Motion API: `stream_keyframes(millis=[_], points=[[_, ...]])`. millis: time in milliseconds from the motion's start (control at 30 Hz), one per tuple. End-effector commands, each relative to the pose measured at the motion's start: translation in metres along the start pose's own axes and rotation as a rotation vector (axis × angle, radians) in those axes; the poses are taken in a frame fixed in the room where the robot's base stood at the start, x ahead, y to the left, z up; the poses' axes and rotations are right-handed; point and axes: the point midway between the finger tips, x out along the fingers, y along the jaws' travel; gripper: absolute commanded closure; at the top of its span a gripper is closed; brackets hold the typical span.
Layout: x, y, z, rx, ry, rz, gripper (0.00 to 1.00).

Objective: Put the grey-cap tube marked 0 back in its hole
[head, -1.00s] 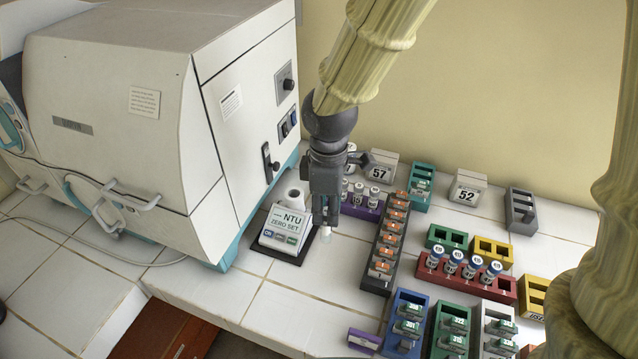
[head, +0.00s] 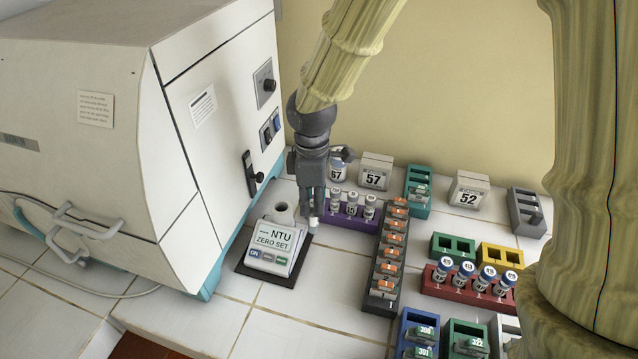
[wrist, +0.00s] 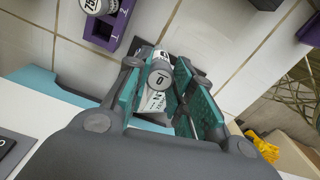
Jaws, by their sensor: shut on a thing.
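The grey-cap tube marked 0 (wrist: 160,79) is between the fingers of my gripper (wrist: 172,98) in the wrist view, its white label partly showing below the cap. In the head view my gripper (head: 313,208) points down and is shut on the tube (head: 314,222), beside the right edge of the NTU meter. The purple rack (head: 376,222) stands just right of my gripper and holds several grey-capped tubes (head: 352,203). In the wrist view, the purple rack (wrist: 120,30) shows at upper left with an empty dark hole and a tube; my gripper is apart from it.
The NTU meter (head: 270,238) with an open round well (head: 284,212) is left of my gripper. A dark rack of orange-marked pieces (head: 381,296) stands right of the purple rack. The large white incubator (head: 130,120) closes off the left. Bare tiles lie in front.

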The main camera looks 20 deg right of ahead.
Motion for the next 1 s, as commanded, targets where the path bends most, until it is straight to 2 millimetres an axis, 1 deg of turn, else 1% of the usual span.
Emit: stream_keyframes(millis=[33, 200, 300, 433, 533, 767, 867, 1000], points=[[-0.002, 0.011, 0.000, 0.002, 0.001, -0.001, 1.00], [0.001, 0.046, 0.001, 0.003, 0.001, 0.000, 1.00], [0.003, 0.065, 0.001, 0.005, 0.001, -0.002, 1.00], [0.006, 0.085, 0.002, 0.004, 0.001, 0.000, 1.00], [0.007, 0.093, 0.002, 0.004, 0.000, 0.000, 1.00], [0.009, 0.105, 0.003, 0.005, 0.000, -0.001, 1.00], [0.017, 0.105, 0.004, 0.003, -0.002, -0.002, 1.00], [0.032, 0.105, 0.004, 0.003, -0.002, -0.002, 1.00]])
